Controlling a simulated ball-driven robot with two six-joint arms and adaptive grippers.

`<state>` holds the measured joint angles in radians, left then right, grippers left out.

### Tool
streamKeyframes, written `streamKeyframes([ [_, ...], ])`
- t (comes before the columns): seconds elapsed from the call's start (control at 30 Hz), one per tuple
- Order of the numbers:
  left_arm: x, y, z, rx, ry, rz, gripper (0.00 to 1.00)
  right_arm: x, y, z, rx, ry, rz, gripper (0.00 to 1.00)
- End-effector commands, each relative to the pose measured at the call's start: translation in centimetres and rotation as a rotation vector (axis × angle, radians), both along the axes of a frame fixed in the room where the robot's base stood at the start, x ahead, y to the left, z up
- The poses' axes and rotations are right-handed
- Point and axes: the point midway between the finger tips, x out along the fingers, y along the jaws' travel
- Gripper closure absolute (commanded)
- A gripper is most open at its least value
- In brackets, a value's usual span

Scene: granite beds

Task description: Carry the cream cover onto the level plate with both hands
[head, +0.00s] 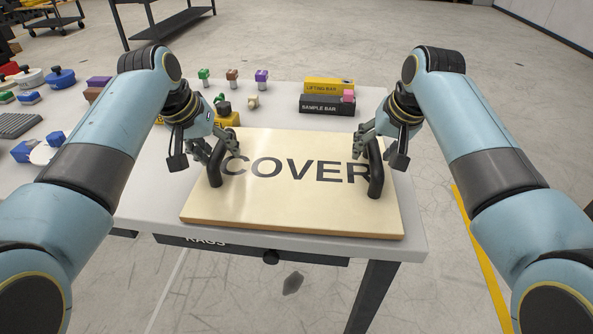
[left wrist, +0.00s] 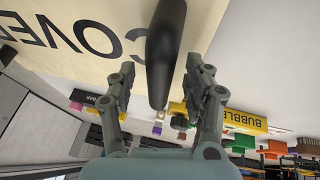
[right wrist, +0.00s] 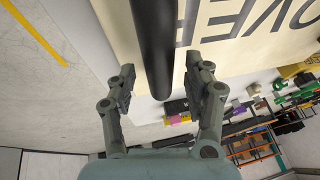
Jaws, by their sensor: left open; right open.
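The cream cover (head: 290,205) is a flat board lettered COVER, lying near the front of the grey table. It has a black handle at each side, the left handle (head: 215,166) and the right handle (head: 376,170). My left gripper (head: 212,152) is open at the left handle, and in the left wrist view the handle (left wrist: 165,50) stands between its fingers. My right gripper (head: 368,145) is open at the right handle, and in the right wrist view the handle (right wrist: 154,50) lies between its fingers. The level plate is not identifiable; a yellow block (head: 228,119) lies partly hidden behind the cover.
A yellow lifting bar (head: 329,86) and a dark sample bar (head: 326,106) lie at the table's back right. Several small coloured knobs stand at the back (head: 232,76). Blue, red and green items crowd the left side. A drawer (head: 250,250) is under the front edge.

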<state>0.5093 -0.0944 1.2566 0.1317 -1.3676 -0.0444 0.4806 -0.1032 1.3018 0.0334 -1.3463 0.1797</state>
Motion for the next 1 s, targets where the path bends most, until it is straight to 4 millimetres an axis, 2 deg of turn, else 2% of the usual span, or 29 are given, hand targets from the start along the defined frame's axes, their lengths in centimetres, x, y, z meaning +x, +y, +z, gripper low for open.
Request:
streamKeyframes([
  [0.13,0.23,-0.19,-0.65,0.000,0.000,0.000,0.49,0.25,0.09,-0.67,0.000,0.001,0.000,0.49],
  [0.4,0.26,-0.20,-0.72,0.000,0.000,0.000,0.49,0.29,0.10,-0.75,0.000,0.000,0.000,0.49],
  [0.8,0.24,-0.19,-0.72,0.000,0.000,0.000,1.00,0.28,0.08,-0.74,0.000,0.000,0.000,1.00],
  [1.0,0.24,-0.18,-0.72,0.000,0.000,0.000,1.00,0.28,0.08,-0.74,-0.001,0.000,-0.001,1.00],
])
